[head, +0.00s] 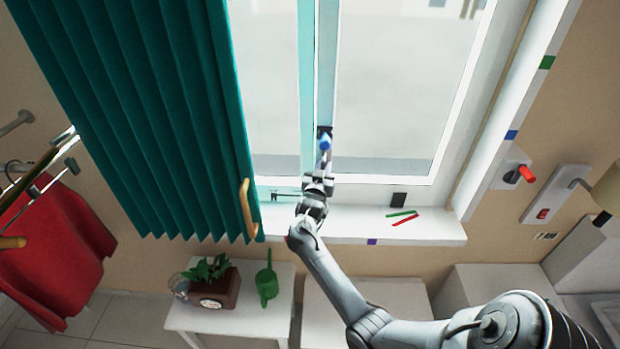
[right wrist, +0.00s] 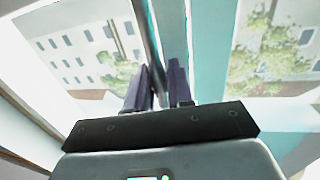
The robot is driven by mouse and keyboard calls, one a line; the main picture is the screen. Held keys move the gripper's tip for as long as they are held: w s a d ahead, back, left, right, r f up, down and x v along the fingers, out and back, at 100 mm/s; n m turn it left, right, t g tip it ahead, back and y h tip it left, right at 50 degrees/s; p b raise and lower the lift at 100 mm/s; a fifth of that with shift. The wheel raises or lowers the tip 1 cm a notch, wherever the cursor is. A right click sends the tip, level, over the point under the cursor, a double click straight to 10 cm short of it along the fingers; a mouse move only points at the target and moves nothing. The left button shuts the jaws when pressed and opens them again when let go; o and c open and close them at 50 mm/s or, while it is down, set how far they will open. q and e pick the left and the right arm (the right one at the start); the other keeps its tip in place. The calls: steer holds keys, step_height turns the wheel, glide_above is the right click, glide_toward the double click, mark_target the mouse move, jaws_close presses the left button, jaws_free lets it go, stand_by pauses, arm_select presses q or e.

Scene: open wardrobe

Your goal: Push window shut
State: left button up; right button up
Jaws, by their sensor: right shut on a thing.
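The window (head: 307,60) fills the upper middle of the head view, with large glass panes and pale teal upright frame bars near its centre. My right gripper (head: 324,140) reaches up over the sill to these bars. In the right wrist view its two dark fingers (right wrist: 165,88) stand close together, shut on the window's edge, a dark narrow upright bar (right wrist: 147,35). The exact contact is partly hidden by the fingers. I cannot tell how wide any gap in the window is. My left gripper is out of view.
A teal curtain (head: 130,100) hangs left of the window. The white sill (head: 360,228) holds a green and a red stick (head: 405,220). Below, a small white table (head: 235,318) carries a potted plant (head: 213,285) and a green watering can (head: 266,282). A red garment (head: 55,245) hangs at left.

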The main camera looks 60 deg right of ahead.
steer(key=o, duration=0.5)
steer(key=shift+o, duration=0.2)
steer(key=b+v, duration=0.1)
steer(key=v, duration=1)
